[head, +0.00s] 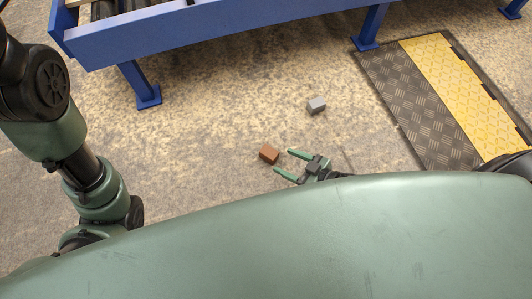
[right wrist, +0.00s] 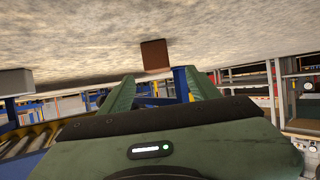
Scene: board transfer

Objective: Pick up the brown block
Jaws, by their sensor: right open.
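The brown block (head: 269,153) lies on the floor near the middle of the head view. My right gripper (head: 283,163) is open, with its two green fingers pointing left toward the block. The block sits just beyond the fingertips, apart from them as far as I can see. In the right wrist view the brown block (right wrist: 155,55) shows ahead, between and beyond the open fingers (right wrist: 158,86). My left arm comes in at the left of the head view, but its gripper is not visible.
A grey block (head: 317,104) lies on the floor beyond the brown one; a grey block (right wrist: 15,82) also shows at the left in the wrist view. A blue conveyor frame (head: 200,25) stands at the back. A black and yellow mat (head: 440,95) lies at the right.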

